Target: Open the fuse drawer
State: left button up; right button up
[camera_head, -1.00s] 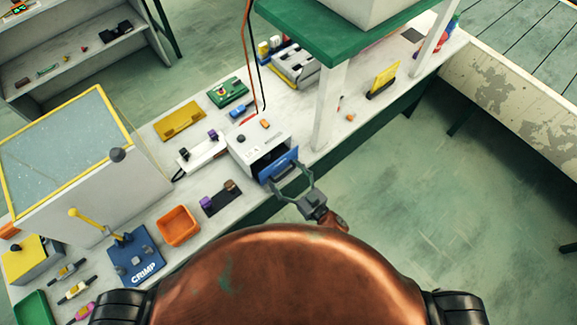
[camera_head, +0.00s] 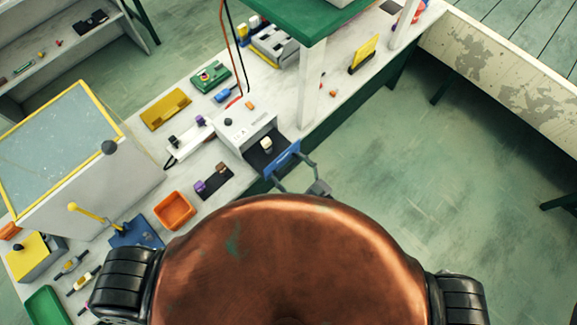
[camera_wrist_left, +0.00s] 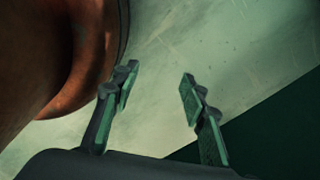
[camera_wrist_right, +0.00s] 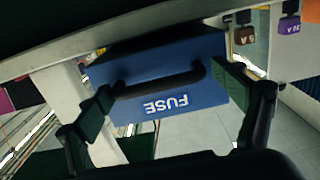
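The fuse drawer (camera_head: 284,159) has a blue front and is slid out of its white box (camera_head: 246,124); a small pale part shows inside. In the right wrist view the blue front (camera_wrist_right: 172,70) reads FUSE upside down, with a black bar handle (camera_wrist_right: 160,83). My right gripper (camera_wrist_right: 165,85) has its fingers at the two ends of this handle, closed on it lengthwise. The head view shows the same right gripper (camera_head: 290,172) at the drawer front, partly hidden by my copper body. My left gripper (camera_wrist_left: 155,88) is open and empty above the floor, away from the bench.
The white bench (camera_head: 335,100) holds an orange tray (camera_head: 174,211), a dark pad with fuses (camera_head: 214,186) left of the drawer, and a yellow plate (camera_head: 165,109). A white post (camera_head: 311,90) of a green shelf stands right of the box. Floor beyond the bench's front edge is clear.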

jog(key=v, duration=1.2)
dwell(0.4)
jog(key=w+d+f+m+h, duration=0.1)
jog(key=d+f+m+h, duration=0.15)
jog(key=d+f, duration=0.45)
jog(key=w+d+f+m+h, duration=0.1)
jog(key=d+f+h, duration=0.3)
jog(key=f, duration=0.6)
jog(key=s+d+f+m+g+h, duration=0.1)
jog(key=s+d+f+h, duration=0.15)
jog(key=d+f, duration=0.35)
jog(key=s+d+f+m+g+h, duration=0.1)
jog(key=s+d+f+g+h, duration=0.2)
jog(key=f, duration=0.5)
jog(key=s+d+f+m+g+h, duration=0.1)
jog(key=s+d+f, duration=0.3)
jog(key=s+f, duration=0.2)
jog(key=s+d+f+m+g, duration=0.1)
jog(key=s+d+f, duration=0.2)
jog(key=s+f, duration=0.3)
jog(key=s+d+f+g, duration=0.1)
jog(key=s+f+g, duration=0.1)
jog(key=s, duration=0.7)
jog(key=s+f+m+g+h, duration=0.1)
jog(key=s+f+g, duration=0.1)
jog(key=s, duration=0.7)
jog(key=shift+d+f+g, duration=0.35)
jog(key=shift+f+g, duration=0.05)
jog(key=shift+f, duration=0.15)
